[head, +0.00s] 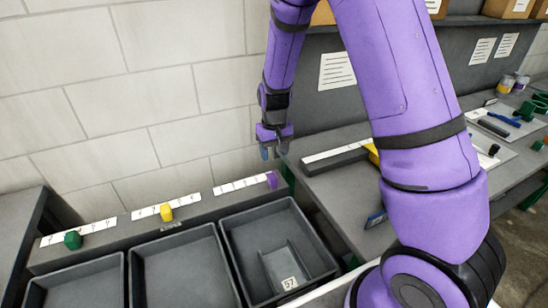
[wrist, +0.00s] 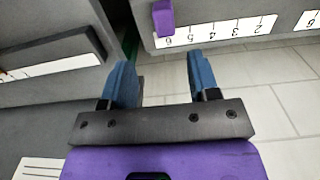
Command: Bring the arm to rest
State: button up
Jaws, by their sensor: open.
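My purple arm (head: 405,90) reaches up and over, and its forearm hangs down near the wall. My gripper (head: 271,150) is open and empty above the gap between the bin stand and the workbench. In the wrist view its two blue fingers (wrist: 163,85) stand apart with nothing between them. A purple slider (head: 271,180) sits at the right end of a numbered scale, a little below the gripper. It also shows in the wrist view (wrist: 163,18), beyond the fingers and apart from them.
A green slider (head: 72,240) and a yellow slider (head: 166,212) sit on scales behind dark bins (head: 230,215). One bin holds a grey tray (head: 284,266) marked 57. The workbench (head: 345,190) at right carries tools. A block wall (head: 150,90) stands close behind the gripper.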

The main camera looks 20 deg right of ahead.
dwell(0.4)
jog(key=s+r+t, duration=0.1)
jog(key=s+r, duration=0.3)
jog(key=r, duration=0.3)
jog(key=s+r+t+y, duration=0.1)
jog(key=s+r, duration=0.3)
jog(key=r, duration=0.3)
jog(key=s+r+t, duration=0.1)
jog(key=s+r, duration=0.2)
jog(key=r, duration=0.4)
jog(key=s+d+r+t, duration=0.1)
jog(key=s+r, duration=0.3)
jog(key=s, duration=0.5)
jog(key=s+d+r+t+h, duration=0.1)
jog(key=s+r, duration=0.4)
jog(key=s, duration=0.4)
jog(key=shift+s+d, duration=0.15)
jog(key=shift+s, duration=0.05)
dwell(1.2)
